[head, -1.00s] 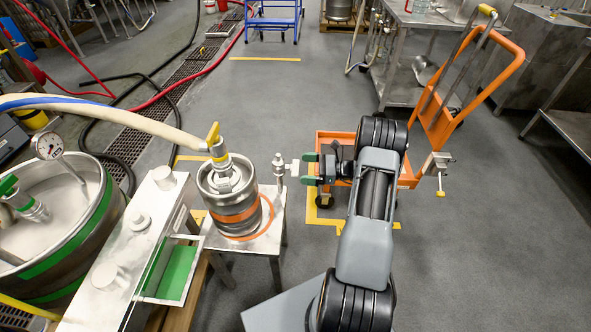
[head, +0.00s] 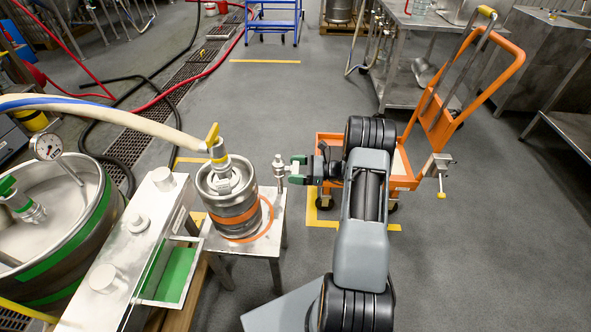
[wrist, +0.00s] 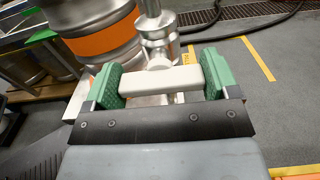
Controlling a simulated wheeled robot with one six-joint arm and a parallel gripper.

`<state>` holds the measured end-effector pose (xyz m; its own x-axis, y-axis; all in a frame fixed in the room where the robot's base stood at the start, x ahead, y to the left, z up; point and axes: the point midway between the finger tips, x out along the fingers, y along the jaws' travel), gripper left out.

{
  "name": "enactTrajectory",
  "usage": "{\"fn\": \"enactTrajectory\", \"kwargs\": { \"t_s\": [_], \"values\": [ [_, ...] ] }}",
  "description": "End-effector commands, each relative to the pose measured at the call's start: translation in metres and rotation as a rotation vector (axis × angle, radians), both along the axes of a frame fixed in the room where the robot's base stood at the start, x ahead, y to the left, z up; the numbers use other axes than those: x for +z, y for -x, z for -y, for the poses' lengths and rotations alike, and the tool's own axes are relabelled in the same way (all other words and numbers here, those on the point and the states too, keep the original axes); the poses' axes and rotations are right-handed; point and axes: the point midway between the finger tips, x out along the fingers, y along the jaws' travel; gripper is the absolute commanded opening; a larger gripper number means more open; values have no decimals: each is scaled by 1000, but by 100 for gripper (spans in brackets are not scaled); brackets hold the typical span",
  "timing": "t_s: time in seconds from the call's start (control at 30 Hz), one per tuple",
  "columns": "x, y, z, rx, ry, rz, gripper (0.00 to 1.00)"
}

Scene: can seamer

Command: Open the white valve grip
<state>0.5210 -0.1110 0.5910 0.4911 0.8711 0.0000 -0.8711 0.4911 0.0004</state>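The white valve grip (wrist: 160,85) is a short pale bar on a metal valve stem, and in the wrist view it lies crosswise. My gripper (head: 298,169) is around the grip, with one green finger pad at each end of the bar. In the wrist view my gripper (wrist: 163,82) looks open, its pads very close to the bar ends; firm contact cannot be made out. The metal valve body (head: 279,171) stands upright on the small steel stand (head: 262,252). In the head view the fingers mostly hide the grip.
A steel keg (head: 228,197) with orange bands and a yellow-handled coupler (head: 214,138) stands left of the valve. An orange cart (head: 405,178) is behind my arm. A larger green-banded keg (head: 60,240) is at the left. Grey floor is free at the right.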

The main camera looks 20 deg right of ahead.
Motion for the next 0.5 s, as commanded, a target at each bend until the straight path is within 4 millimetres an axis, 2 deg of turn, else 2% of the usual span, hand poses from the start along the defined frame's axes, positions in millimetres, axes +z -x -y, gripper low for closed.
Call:
{"fn": "enactTrajectory", "kwargs": {
  "t_s": [0.03,0.2,0.5],
  "values": [
    [0,0,0,-1,0,0,71],
    [0,0,0,-1,0,1,57],
    [-1,0,1,-2,33,58,57]
  ]
}}
